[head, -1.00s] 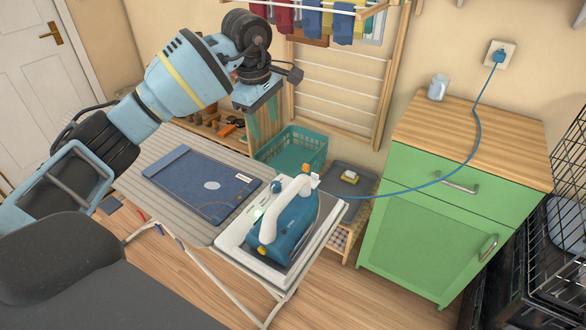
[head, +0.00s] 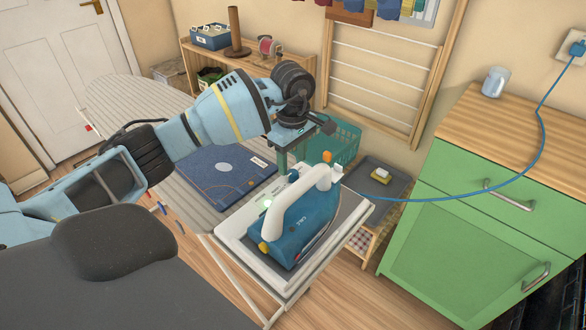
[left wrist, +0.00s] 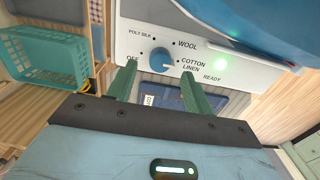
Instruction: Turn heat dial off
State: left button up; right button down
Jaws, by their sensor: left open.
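The heat dial (left wrist: 161,60) is a round blue-grey knob on a white panel (left wrist: 128,32) in the left wrist view. Labels read OFF, POLY SILK, WOOL and COTTON LINEN around it; the knob appears turned toward COTTON LINEN. A green light (left wrist: 221,64) glows above READY. My left gripper (left wrist: 160,76) is open, its green fingers on either side just below the dial, with no clear contact. My right gripper is not in view.
The iron rests on the white end of the ironing board (head: 226,247). A dark blue folded item (head: 215,180) lies on the board beside it. A teal basket (head: 345,142) stands behind. A blue cord (head: 470,197) runs past the green cabinet (head: 440,235) to the wall.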

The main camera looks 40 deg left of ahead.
aim_at(292, 172)
pick_arm(q)
jog(key=shift+f, duration=1.85)
jog(key=shift+c, duration=0.4)
jog(key=c, duration=0.9)
